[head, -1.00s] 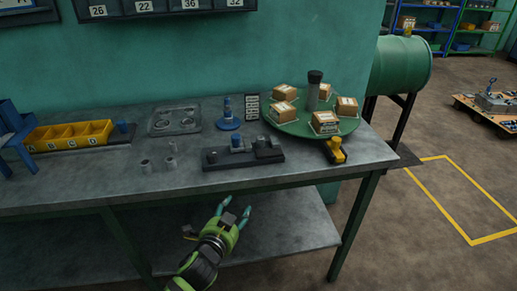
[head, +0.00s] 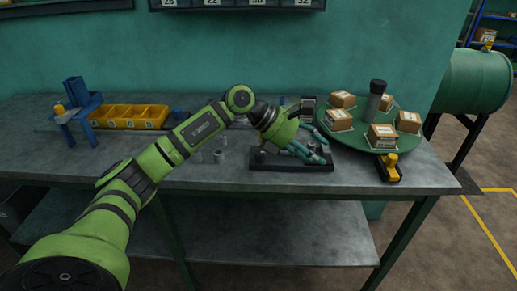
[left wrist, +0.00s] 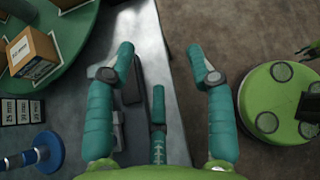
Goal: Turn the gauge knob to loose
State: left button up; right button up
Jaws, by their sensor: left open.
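The dark gauge fixture (head: 285,163) lies near the front edge of the grey workbench. My left gripper (head: 318,150) hovers over the fixture's right part, fingers pointing right. Its hand and fingers hide the knob and most of the fixture's top in the head view.
A green turntable (head: 352,137) with several cartons and a dark cylinder stands right of the fixture. A yellow-handled tool (head: 388,167) lies by the front edge. A yellow bin row (head: 130,116) is at left. A blue stand (left wrist: 42,152) shows in the left wrist view.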

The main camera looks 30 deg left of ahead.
aim_at(259, 152)
pick_arm(q)
jog(key=s+a+r+g+y, duration=0.1)
jog(key=s+a+y, duration=0.15)
jog(key=a, duration=0.55)
jog(key=s+a+g+y, duration=0.1)
jog(key=a+y, duration=0.3)
jog(key=a, duration=0.5)
jog(key=p+x, duration=0.1)
jog(key=x, duration=0.6)
jog(key=shift+w+d+r, duration=0.1)
jog(key=shift+d+r, duration=0.05)
jog(key=shift+d, duration=0.05)
jog(key=shift+c, duration=0.4)
